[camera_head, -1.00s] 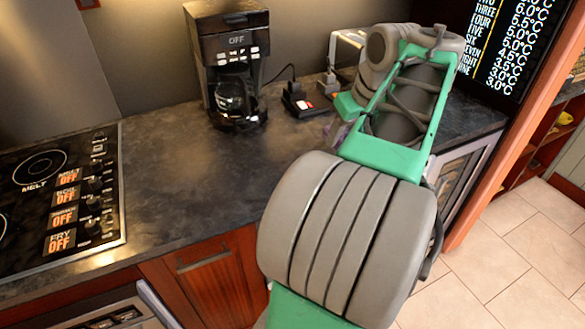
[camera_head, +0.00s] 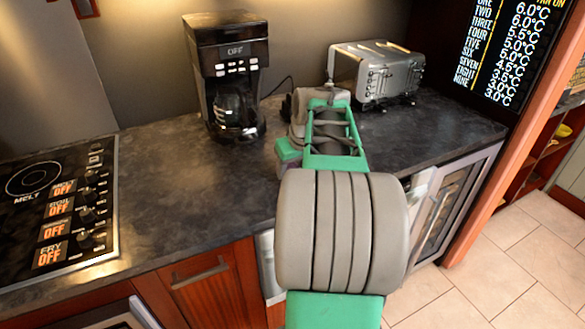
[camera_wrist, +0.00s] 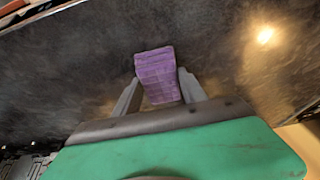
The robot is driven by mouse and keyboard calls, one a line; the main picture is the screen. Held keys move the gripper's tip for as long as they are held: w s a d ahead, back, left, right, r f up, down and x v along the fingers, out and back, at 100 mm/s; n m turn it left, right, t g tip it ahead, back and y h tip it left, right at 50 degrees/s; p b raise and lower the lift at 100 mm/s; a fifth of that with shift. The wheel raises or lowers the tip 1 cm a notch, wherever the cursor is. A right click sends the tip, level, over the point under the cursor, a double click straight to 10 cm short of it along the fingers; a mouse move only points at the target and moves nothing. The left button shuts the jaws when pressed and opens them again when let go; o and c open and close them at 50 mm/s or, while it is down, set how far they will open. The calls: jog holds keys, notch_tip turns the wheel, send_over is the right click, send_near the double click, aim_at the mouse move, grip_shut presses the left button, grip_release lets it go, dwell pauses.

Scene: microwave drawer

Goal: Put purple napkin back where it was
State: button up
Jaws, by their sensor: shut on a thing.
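The purple napkin (camera_wrist: 156,75) is a folded purple block in the wrist view, held between the two grey fingers of my gripper (camera_wrist: 160,88). My gripper is shut on it, with the dark countertop behind it. I cannot tell whether the napkin touches the counter.
A coffee maker (camera_head: 228,75) and a toaster (camera_head: 378,72) stand at the back of the dark countertop (camera_head: 170,180). A stove (camera_head: 62,215) is at the left. A fridge (camera_head: 452,205) sits under the counter at the right. The counter between stove and coffee maker is clear.

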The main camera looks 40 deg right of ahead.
jog(key=shift+f, duration=0.2)
jog(key=o, duration=1.3)
jog(key=shift+r, duration=0.1)
jog(key=shift+r, duration=0.35)
jog(key=p+v, duration=0.1)
jog(key=v, duration=1)
jog(key=shift+s+a+r, duration=0.15)
jog(key=shift+s+r, duration=0.15)
